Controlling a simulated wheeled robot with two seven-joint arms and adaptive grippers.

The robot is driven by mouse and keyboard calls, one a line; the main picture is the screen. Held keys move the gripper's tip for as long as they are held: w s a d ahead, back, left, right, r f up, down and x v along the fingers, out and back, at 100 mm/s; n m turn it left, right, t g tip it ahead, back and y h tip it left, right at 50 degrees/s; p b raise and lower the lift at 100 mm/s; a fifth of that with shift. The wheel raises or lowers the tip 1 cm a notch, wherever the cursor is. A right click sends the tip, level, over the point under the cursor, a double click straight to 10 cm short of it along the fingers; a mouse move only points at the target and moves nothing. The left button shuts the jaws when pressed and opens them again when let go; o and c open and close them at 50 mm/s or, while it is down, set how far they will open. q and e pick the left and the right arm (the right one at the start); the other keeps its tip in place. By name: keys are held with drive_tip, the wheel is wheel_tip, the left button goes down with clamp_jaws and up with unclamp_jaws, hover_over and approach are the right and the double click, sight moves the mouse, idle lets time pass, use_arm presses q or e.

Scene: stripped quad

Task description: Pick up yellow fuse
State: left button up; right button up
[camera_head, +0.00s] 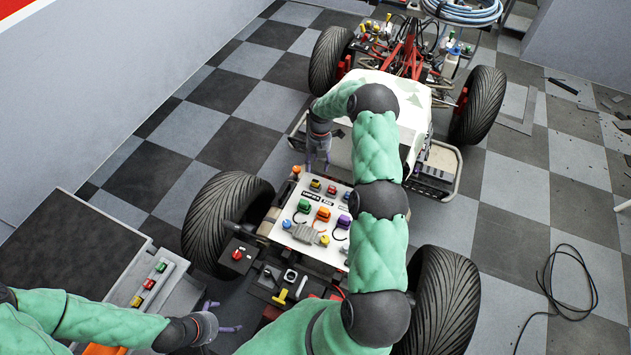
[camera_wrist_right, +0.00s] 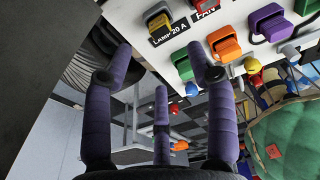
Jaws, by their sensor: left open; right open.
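A yellow fuse (camera_head: 315,185) sits in the top row of the white fuse panel (camera_head: 283,226) on the quad. In the right wrist view a yellow-orange fuse (camera_wrist_right: 158,20) is seated beside the "LAMP 20 A" label. My right gripper (camera_head: 318,160) is open and empty, just beyond the panel's far edge. In its wrist view the purple fingers (camera_wrist_right: 166,70) are spread below the yellow fuse and apart from it. My left gripper (camera_head: 221,316) is open and empty near the left tray. Another yellow block (camera_head: 136,300) lies on that tray.
Red (camera_head: 332,190), green (camera_head: 303,205) and orange (camera_head: 322,214) fuses crowd the panel. Large tires (camera_head: 225,215) flank it. My right arm covers the panel's right side. A grey cart (camera_head: 75,260) stands at left.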

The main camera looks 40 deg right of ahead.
sight(315, 181)
drive_tip(key=f, duration=0.6)
drive_tip(key=a+f, duration=0.1)
drive_tip(key=f, duration=0.2)
drive_tip(key=shift+s+a, duration=0.1)
drive_tip(key=shift+s, duration=0.2)
drive_tip(key=c, duration=1.1)
